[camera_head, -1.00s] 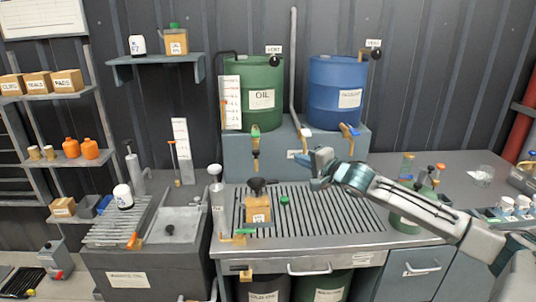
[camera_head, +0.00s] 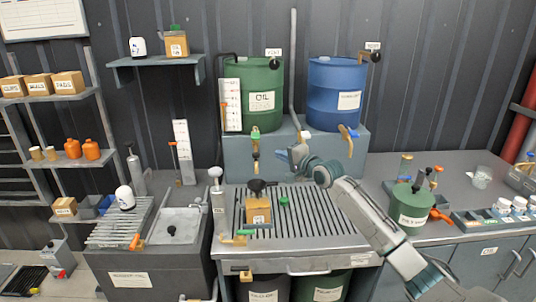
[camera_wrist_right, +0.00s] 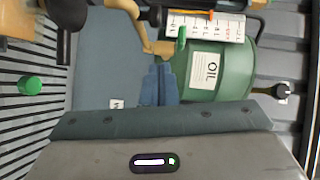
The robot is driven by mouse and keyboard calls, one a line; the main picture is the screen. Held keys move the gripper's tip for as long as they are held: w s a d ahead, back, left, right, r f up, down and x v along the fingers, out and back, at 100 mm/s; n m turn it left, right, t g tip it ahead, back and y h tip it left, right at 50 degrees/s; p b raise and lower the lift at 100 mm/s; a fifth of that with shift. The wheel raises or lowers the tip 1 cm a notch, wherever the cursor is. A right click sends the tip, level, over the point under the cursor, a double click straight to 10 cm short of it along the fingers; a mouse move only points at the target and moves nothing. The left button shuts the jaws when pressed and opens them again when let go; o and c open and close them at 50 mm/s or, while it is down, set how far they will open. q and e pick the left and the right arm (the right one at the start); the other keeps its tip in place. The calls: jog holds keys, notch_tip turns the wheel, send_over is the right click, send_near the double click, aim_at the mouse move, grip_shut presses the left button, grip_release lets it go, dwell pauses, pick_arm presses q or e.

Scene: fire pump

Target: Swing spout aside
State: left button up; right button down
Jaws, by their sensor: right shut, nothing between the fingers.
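The green oil drum (camera_head: 262,97) stands on a grey stand. Its tap has a green handle and a brass spout (camera_head: 256,153) that hangs downward in the head view. The tap also shows in the right wrist view (camera_wrist_right: 156,47). My right gripper (camera_head: 285,155) is shut and empty, just right of this spout. In the right wrist view its blue-grey fingers (camera_wrist_right: 158,72) end close below the brass part; I cannot tell whether they touch. Another brass spout (camera_head: 236,237) sits low on the grey pump cylinder (camera_head: 219,205). My left gripper is not in view.
The blue drum (camera_head: 336,93) and its tap (camera_head: 349,133) stand right of my right gripper. A tan container (camera_head: 257,209) with a black funnel stands on the slatted tray (camera_head: 320,222) below. A green can (camera_head: 410,205) is on the right counter.

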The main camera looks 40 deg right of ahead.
aim_at(256, 155)
jog(key=w+a+p, duration=0.1)
jog(key=w, duration=0.1)
jog(key=w+a+p, duration=0.1)
jog(key=a, duration=0.1)
jog(key=shift+w+a+f, duration=0.1)
jog(key=shift+w+f, duration=0.25)
jog(key=shift+f, duration=0.05)
